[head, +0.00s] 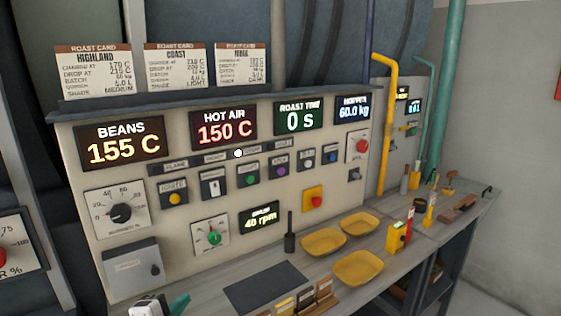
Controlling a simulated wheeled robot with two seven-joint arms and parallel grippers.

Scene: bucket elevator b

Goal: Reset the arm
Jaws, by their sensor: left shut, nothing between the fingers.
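My left gripper (174,304) shows at the bottom edge of the head view, left of the middle. Only a white and dark part and a teal part of it are in the picture; the rest is cut off by the frame. It is shut and holds nothing. It is in front of the lower left of the control panel (185,268), near the front of the worktop. My right gripper is not in view.
The panel carries displays, a dial (121,213) and several buttons. On the worktop are a dark mat (264,287), yellow trays (358,267), small card-like blocks (305,300) and a dark upright tool (290,240). A yellow pipe (384,140) rises at the right.

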